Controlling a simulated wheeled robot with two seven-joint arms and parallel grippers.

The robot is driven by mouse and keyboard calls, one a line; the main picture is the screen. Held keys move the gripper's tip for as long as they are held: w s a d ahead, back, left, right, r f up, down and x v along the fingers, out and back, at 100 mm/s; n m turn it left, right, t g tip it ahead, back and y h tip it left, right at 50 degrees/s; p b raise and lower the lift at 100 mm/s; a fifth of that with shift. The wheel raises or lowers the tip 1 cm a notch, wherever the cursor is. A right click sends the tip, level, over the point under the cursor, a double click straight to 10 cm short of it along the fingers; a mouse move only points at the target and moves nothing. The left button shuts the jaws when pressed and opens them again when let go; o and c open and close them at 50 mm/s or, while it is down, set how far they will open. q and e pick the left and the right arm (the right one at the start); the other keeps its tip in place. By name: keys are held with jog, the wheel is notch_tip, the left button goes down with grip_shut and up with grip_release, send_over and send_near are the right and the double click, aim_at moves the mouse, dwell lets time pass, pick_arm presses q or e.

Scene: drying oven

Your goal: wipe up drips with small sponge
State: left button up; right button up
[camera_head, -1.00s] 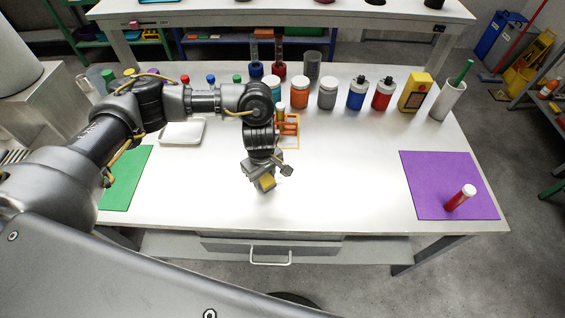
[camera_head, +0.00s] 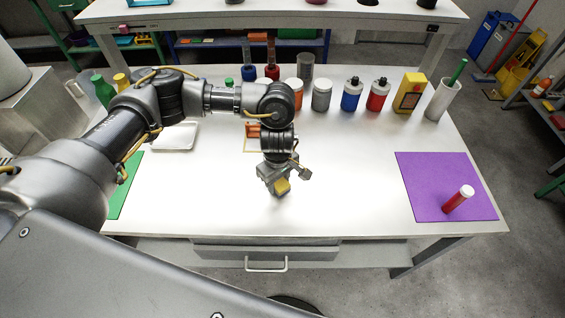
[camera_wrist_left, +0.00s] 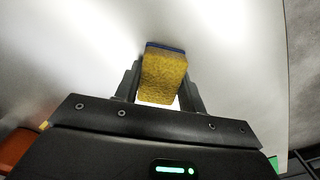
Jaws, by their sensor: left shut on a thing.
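A small yellow sponge (camera_head: 282,186) with a dark blue edge is held in my left gripper (camera_head: 284,180) over the middle front of the white table (camera_head: 340,170). In the left wrist view the sponge (camera_wrist_left: 164,78) sits between the two fingers of the left gripper (camera_wrist_left: 163,95). I cannot tell whether the sponge touches the table. No drips can be made out; glare whitens the table top. My right gripper is not in view.
A purple mat (camera_head: 425,175) with a red, white-capped tube (camera_head: 459,198) lies at the right. A green mat (camera_head: 122,185) and a white tray (camera_head: 175,136) are at the left. Several jars and bottles, including a blue bottle (camera_head: 351,95), line the back.

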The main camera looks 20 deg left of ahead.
aim_at(279, 181)
pick_arm(q)
notch_tip(279, 181, up, 4)
jog(key=p, duration=0.2)
jog(key=shift+p, duration=0.3)
jog(key=shift+r+p, duration=0.95)
jog(key=shift+r, duration=0.45)
jog(key=shift+r+p, duration=0.3)
jog(key=shift+r, duration=0.15)
